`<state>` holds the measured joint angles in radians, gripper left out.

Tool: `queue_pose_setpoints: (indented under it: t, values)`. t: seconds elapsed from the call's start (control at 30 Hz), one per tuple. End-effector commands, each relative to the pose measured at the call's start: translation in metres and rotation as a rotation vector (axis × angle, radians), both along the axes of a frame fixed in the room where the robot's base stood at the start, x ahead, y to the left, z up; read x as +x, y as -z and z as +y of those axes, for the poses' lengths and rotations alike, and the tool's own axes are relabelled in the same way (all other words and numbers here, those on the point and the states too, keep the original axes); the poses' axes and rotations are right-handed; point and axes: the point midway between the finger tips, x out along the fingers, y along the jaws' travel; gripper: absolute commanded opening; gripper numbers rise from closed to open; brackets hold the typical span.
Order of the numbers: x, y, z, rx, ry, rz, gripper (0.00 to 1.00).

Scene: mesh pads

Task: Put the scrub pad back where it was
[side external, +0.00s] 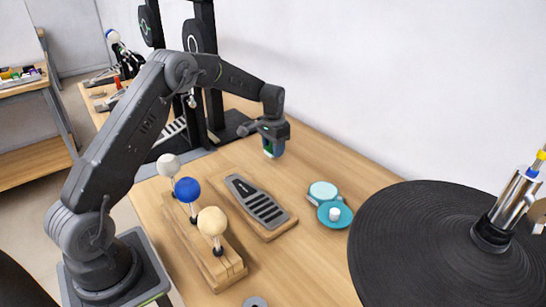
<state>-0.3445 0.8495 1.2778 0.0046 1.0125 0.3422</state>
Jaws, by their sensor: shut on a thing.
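My gripper (271,137) hangs pointing down over the back part of the wooden table, left of the wall side.
A grey slotted pedal (262,203) on a wooden board lies nearer. A wooden block (207,253) holds several ball-topped posts. A teal round case (323,191) and teal dish (344,212) lie to the right. A large black disc (430,245) fills the right.

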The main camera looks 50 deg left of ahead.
Motion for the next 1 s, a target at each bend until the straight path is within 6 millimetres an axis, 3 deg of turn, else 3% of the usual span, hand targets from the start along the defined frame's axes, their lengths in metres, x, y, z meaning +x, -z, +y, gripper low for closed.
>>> queue_pose_setpoints:
  t: [0.23,0.63,0.67,0.9,1.0]
  values:
    - [-0.001,0.034,0.0,-0.001,0.0,0.002,0.16]
    - [-0.001,0.039,0.001,0.0,0.0,0.0,0.16]
    - [-0.001,0.039,0.001,0.0,0.0,0.0,0.45]
    - [-0.001,0.039,0.001,0.0,0.0,0.0,0.68]
    - [-0.001,0.038,0.001,0.0,0.0,0.0,0.68]
